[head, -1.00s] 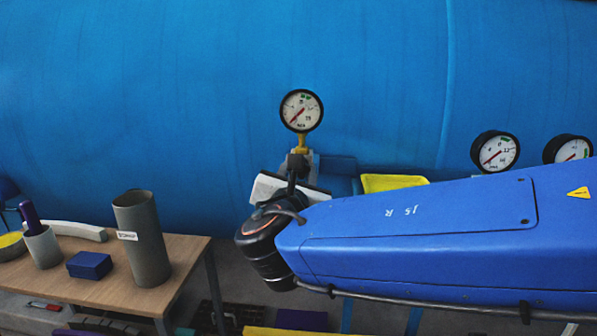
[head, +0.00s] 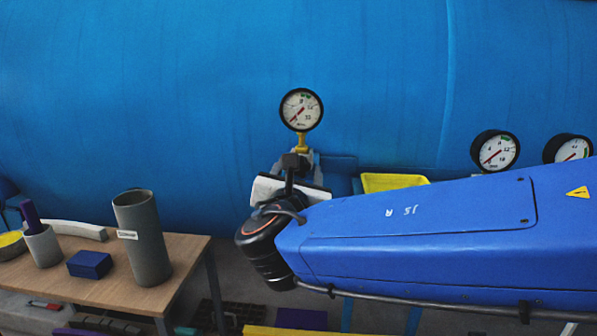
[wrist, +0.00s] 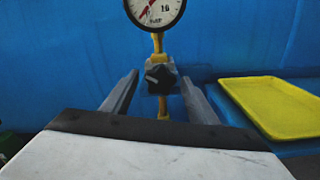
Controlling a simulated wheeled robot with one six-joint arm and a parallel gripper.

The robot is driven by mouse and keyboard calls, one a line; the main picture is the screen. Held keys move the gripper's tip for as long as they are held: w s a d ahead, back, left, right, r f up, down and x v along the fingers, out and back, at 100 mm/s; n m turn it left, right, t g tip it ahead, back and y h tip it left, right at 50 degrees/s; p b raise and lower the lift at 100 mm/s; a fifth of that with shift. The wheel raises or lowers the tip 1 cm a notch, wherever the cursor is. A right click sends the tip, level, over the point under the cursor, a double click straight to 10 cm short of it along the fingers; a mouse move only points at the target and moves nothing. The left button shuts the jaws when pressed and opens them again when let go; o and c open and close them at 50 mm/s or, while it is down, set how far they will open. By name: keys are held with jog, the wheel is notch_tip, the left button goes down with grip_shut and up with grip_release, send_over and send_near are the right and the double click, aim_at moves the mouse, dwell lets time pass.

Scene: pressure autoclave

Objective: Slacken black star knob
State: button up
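The black star knob (wrist: 157,77) sits on a grey valve block below a pressure gauge (wrist: 155,8), on a yellow pipe (wrist: 158,44). In the wrist view the knob shows between the two grey fingers of my gripper (wrist: 159,84). The fingers are apart, with a visible gap on each side of the knob. I cannot tell how deep they reach around it. In the head view my gripper (head: 297,163) is just under the gauge (head: 301,109), and a dark part of my wrist hides the knob.
A blue vessel wall (head: 180,90) fills the background. A yellow tray (wrist: 275,105) lies right of the valve. Two more gauges (head: 495,151) (head: 568,149) are at the right. A wooden table (head: 110,285) at left carries a grey cylinder (head: 143,240) and a blue box (head: 90,264).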

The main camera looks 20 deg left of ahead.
jog(key=v, duration=1.7)
jog(key=shift+s, duration=0.2)
